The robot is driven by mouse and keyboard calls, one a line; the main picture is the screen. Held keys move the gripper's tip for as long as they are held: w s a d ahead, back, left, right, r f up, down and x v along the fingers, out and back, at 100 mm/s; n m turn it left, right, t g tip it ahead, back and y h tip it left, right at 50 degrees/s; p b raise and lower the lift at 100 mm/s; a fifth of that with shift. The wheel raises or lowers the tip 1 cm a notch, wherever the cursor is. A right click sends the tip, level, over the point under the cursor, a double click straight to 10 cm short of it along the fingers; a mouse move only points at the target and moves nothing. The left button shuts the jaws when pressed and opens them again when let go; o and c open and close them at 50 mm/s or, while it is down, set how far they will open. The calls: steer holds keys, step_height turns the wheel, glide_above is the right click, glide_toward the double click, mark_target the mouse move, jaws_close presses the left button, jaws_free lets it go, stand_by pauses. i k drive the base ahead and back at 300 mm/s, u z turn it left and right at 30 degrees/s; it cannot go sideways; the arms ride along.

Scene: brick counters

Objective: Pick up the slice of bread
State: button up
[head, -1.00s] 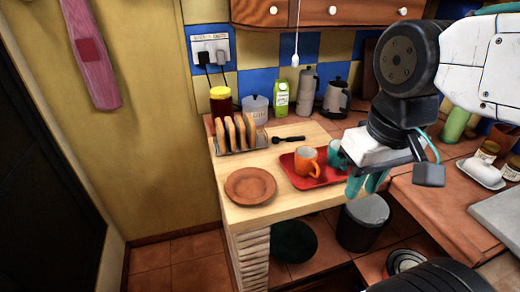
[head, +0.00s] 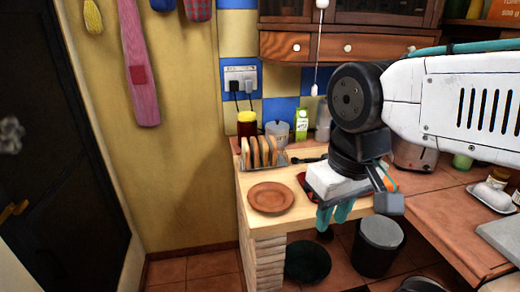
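Several slices of bread (head: 264,151) stand upright in a toast rack (head: 280,162) on the light wooden counter, near the wall. My gripper (head: 334,214) is to the right of the rack and nearer the camera, pointing down in front of the counter. Its two teal fingers look a little apart with nothing between them. The gripper is clear of the bread. It and my arm hide most of the red tray (head: 303,180) and the mugs.
A brown plate (head: 270,197) lies in front of the rack. Behind the rack stand a dark jar with a yellow lid (head: 247,124), a pale canister (head: 277,132) and a green-white carton (head: 301,124). A dark utensil (head: 309,160) lies right of it. A bin (head: 380,246) stands below.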

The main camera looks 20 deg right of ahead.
mark_target(272, 144)
steer(key=z, duration=0.25)
steer(key=i, duration=0.9)
steer(key=z, duration=0.15)
